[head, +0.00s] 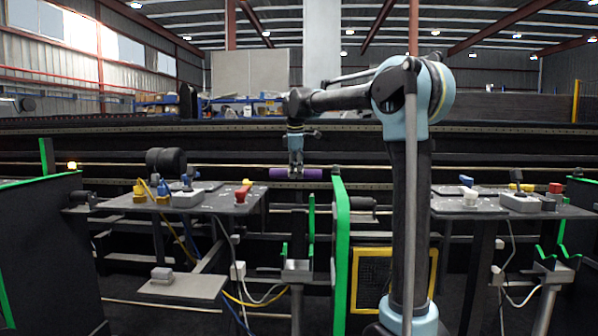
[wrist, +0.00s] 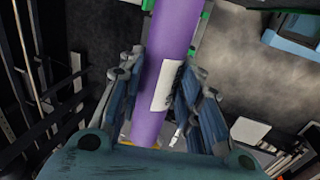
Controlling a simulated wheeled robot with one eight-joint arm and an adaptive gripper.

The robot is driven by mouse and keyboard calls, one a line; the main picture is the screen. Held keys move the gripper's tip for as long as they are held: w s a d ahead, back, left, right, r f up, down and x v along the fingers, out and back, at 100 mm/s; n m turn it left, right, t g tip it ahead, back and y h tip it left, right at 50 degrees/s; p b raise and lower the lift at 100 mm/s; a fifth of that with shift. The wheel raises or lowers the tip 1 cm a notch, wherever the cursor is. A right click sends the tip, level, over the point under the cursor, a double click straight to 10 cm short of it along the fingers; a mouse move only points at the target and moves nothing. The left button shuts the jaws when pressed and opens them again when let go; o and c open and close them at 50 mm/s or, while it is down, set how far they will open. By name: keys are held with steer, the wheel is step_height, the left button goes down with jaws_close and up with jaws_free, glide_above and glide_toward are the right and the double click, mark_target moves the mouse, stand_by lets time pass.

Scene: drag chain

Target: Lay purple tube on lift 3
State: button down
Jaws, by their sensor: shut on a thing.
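The purple tube (head: 313,175) is held level in my gripper (head: 296,172), high above the floor in the middle of the head view. In the wrist view the tube (wrist: 172,40) runs between the two fingers of my gripper (wrist: 162,95), and a white label shows on it. A lift (head: 297,270) with a grey top and green upright pieces stands below the tube, with a clear gap between them. Another lift (head: 553,266) with green V-shaped cradles stands at the far right. I see no readable number on either lift.
A tall green-edged panel (head: 341,240) stands just right of the middle lift. A control table (head: 225,200) is on the left and another (head: 470,207) on the right. A dark roll (head: 165,160) lies behind the left table. A yellow-framed mesh panel (head: 373,280) is low at centre right.

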steer(key=shift+w+d, duration=0.15)
steer(key=shift+w, duration=0.2)
steer(key=shift+d, duration=0.1)
steer(key=shift+f, duration=0.5)
steer(key=shift+s+f+x, duration=0.25)
steer(key=shift+s+x, duration=0.9)
steer(key=shift+x, duration=4)
steer(key=shift+s+f+x, duration=0.3)
steer(key=shift+s+x, duration=0.85)
steer(key=shift+x, duration=3.95)
steer(key=shift+s+f+x, duration=0.25)
steer(key=shift+s+x, duration=0.9)
steer(key=shift+x, duration=4)
steer(key=c, duration=1.1)
jaws_free()
